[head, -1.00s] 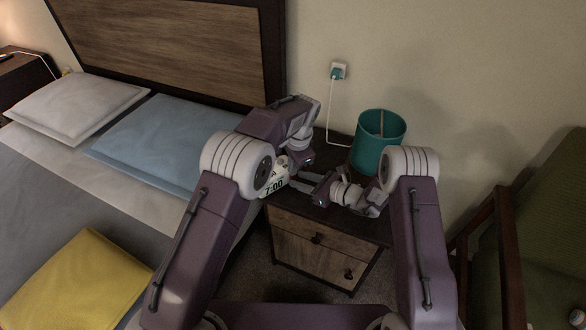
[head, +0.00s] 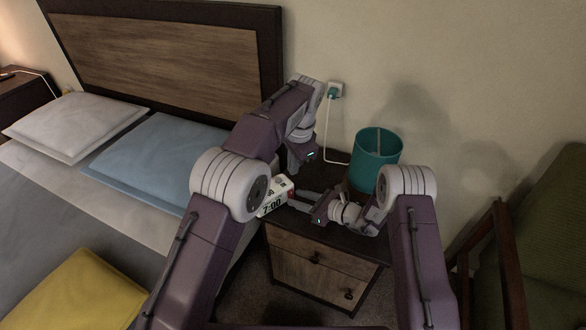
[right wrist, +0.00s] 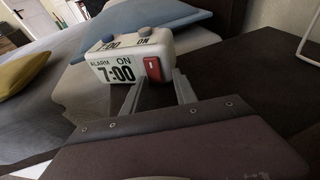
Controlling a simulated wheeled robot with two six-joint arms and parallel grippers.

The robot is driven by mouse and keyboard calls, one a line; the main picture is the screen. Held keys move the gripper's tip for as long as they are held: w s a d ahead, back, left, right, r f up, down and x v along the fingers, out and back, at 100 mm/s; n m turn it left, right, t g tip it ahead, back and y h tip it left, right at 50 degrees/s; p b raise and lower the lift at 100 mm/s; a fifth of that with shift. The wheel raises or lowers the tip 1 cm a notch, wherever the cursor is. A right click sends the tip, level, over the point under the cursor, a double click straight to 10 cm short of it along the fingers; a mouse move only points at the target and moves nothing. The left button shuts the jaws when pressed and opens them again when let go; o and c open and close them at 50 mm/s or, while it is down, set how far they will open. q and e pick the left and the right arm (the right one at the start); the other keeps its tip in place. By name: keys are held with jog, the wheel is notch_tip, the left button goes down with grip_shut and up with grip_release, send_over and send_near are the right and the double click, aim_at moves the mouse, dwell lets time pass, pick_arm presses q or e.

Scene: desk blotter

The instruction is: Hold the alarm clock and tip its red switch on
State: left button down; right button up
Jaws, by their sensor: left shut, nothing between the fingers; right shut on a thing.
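The white alarm clock (head: 272,203), reading 7:00, is at the left end of the nightstand in the head view. It also shows in the right wrist view (right wrist: 118,68). Its red rocker switch (right wrist: 153,70) is on the end facing my right gripper; which way it is tipped is hard to tell. My right gripper (head: 297,199) is shut on the clock at that end, with a finger on either side of the switch in the right wrist view (right wrist: 160,88). My left gripper (head: 290,172) is shut and empty just above and behind the clock; its fingertips are hard to make out.
A teal bin-like cylinder (head: 376,158) stands at the back right of the nightstand (head: 330,268).

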jog(key=shift+f, duration=0.1)
jog(key=o, duration=1.1)
jog(key=shift+c, duration=0.2)
